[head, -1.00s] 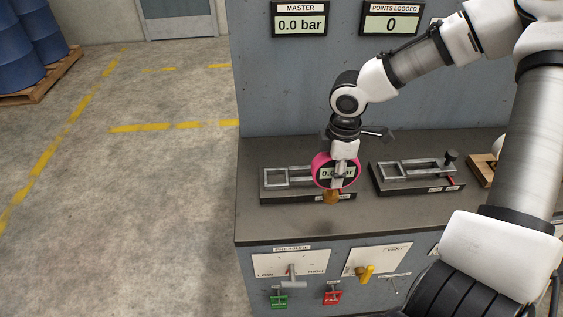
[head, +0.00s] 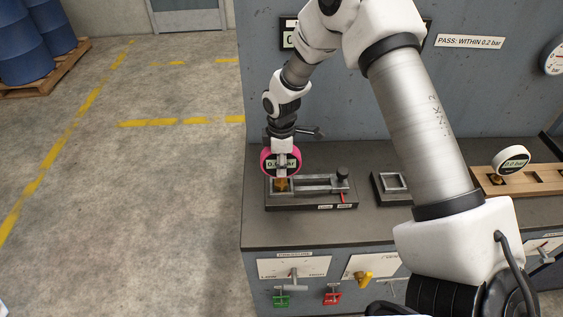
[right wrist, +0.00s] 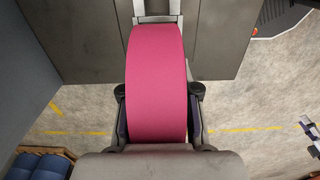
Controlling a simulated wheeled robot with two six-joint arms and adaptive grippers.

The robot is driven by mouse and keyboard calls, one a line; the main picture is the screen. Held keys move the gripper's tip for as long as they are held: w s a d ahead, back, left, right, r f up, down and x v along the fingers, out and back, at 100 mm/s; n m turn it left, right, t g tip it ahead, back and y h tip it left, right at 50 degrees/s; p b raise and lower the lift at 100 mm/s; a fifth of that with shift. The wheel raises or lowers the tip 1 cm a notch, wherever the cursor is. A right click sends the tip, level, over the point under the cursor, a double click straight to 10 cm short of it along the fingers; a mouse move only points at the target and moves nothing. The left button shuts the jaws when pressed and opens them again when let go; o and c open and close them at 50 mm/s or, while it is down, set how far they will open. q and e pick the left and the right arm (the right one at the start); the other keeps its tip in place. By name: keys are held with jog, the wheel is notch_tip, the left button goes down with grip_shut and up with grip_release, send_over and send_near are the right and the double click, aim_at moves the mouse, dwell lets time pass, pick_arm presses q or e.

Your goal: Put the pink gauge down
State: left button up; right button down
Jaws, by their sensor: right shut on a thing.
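The pink gauge (head: 265,163) is a round dial with a digital face and a brass stem. My right gripper (head: 282,165) is shut on it and holds it upright. Its brass stem (head: 281,184) is at the square frame on the left end of the near clamp fixture (head: 311,190); I cannot tell whether it is seated or just above. In the right wrist view the pink rim (right wrist: 156,85) fills the middle between the two fingers, with a bit of grey metal frame beyond it. My left gripper is not in view.
A second fixture (head: 392,181) stands to the right, partly behind my arm. A wooden rack (head: 530,180) with a white gauge (head: 512,159) is farther right. Pressure and vent levers (head: 293,280) are on the bench front. The floor at left is open.

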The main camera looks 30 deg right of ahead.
jog(key=shift+f, duration=0.5)
jog(key=shift+w+d+f, duration=0.15)
jog(key=shift+f, duration=0.25)
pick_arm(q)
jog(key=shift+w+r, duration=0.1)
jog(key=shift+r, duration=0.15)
pick_arm(e)
jog(key=shift+f, duration=0.1)
jog(key=c, duration=0.8)
grip_release()
jog(key=shift+c, duration=0.2)
jog(key=shift+r, duration=0.5)
notch_tip(320, 180, up, 11)
jog(key=b, duration=0.3)
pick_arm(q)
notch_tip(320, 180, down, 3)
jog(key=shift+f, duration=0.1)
pick_arm(e)
jog(key=shift+r, duration=0.25)
